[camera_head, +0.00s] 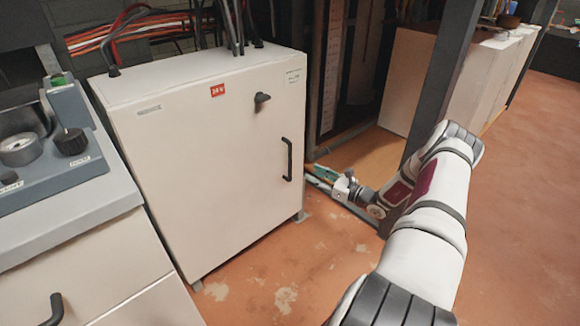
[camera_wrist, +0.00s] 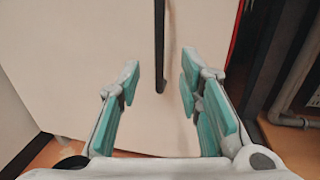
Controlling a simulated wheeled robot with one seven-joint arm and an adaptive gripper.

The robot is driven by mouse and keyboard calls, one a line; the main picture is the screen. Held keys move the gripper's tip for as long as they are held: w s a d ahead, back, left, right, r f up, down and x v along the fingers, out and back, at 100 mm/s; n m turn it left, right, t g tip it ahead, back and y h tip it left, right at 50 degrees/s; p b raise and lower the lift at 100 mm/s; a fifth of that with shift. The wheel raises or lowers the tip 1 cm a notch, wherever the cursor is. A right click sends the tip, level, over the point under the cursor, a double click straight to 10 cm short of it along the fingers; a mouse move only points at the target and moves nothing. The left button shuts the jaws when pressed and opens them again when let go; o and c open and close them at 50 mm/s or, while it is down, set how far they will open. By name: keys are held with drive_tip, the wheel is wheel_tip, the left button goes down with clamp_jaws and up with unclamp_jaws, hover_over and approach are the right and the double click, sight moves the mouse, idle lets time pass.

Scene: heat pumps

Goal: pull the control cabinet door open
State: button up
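The control cabinet (camera_head: 220,150) is a white box with a red label and a dark knob near the top right of its front. Its door (camera_head: 200,180) looks shut. A black vertical bar handle (camera_head: 288,160) sits at the door's right side. My gripper (camera_head: 318,178) is to the right of the handle in the head view. In the wrist view my gripper (camera_wrist: 160,85) is open, its teal pads apart. The handle (camera_wrist: 160,45) shows between the fingertips, farther ahead, with its lower end near their level. I cannot tell how far off it is; no touch shows.
A grey control panel (camera_head: 60,150) on a white drawer unit stands at the left. A dark post (camera_head: 445,80) rises beside my arm. Cables (camera_head: 150,25) run behind and above the cabinet. Open orange floor (camera_head: 270,270) lies in front. A pipe (camera_wrist: 295,110) is at the right.

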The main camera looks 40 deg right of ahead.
drive_tip(key=b, duration=0.3)
hover_over(290, 180)
drive_tip(key=shift+w+d, duration=0.3)
clamp_jaws()
